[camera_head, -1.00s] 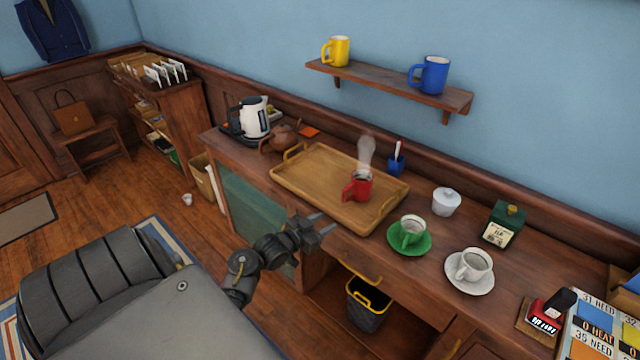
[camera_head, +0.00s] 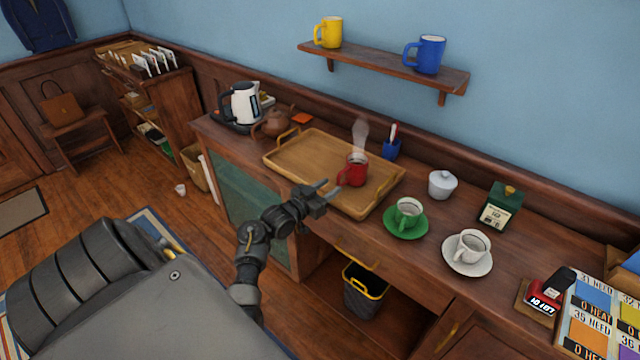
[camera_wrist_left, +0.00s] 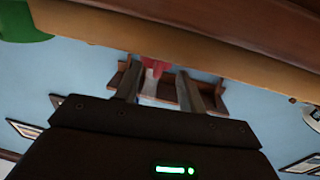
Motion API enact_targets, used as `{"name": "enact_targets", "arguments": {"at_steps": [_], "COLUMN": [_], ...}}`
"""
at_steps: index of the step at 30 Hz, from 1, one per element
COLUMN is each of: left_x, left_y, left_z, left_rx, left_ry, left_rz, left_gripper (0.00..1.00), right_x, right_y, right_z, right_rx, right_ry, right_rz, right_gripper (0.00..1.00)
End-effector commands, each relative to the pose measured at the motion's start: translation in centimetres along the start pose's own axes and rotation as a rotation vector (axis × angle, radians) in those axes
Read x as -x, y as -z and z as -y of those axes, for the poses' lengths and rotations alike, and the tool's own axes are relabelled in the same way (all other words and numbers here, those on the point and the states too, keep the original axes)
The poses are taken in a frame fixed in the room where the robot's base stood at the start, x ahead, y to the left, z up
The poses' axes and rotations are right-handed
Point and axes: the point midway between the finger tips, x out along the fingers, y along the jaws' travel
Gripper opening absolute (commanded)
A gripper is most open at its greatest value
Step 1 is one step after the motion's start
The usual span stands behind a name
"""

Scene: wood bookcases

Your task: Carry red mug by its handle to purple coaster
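The red mug (camera_head: 355,170) stands upright and steaming on the wooden tray (camera_head: 300,155), with its handle (camera_head: 343,177) toward the left front. My left gripper (camera_head: 331,188) is open and empty just in front of the handle, with a small gap to it. In the left wrist view, part of the red mug (camera_wrist_left: 155,66) shows beyond and between the two spread fingers (camera_wrist_left: 160,88); the tray edge hides the rest. I see no purple coaster in either view. My right gripper is not in view.
The tray's front rim (camera_head: 345,208) lies below my gripper. A green cup and saucer (camera_head: 406,218), a white cup (camera_head: 470,247) and a sugar bowl (camera_head: 442,185) stand to the right.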

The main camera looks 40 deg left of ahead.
Motion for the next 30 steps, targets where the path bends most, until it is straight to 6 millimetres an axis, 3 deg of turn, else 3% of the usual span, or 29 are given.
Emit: {"name": "enact_targets", "arguments": {"at_steps": [12, 27, 30], "left_x": [-3.7, -4.3, -4.3], "left_y": [-0.1, 0.0, 0.0], "left_z": [0.0, 0.0, 0.0], "left_rx": [-0.001, -0.001, -0.001], "left_ry": [-0.001, 0.0, 0.0], "left_rz": [0.0, 0.0, 0.0], "left_gripper": [0.4, 0.4, 0.28], "right_x": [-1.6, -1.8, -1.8], "right_y": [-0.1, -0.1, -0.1], "right_z": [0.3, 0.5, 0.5], "right_rx": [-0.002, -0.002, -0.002], "right_ry": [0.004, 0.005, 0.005], "right_rz": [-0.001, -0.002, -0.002], "right_gripper": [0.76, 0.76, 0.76]}}
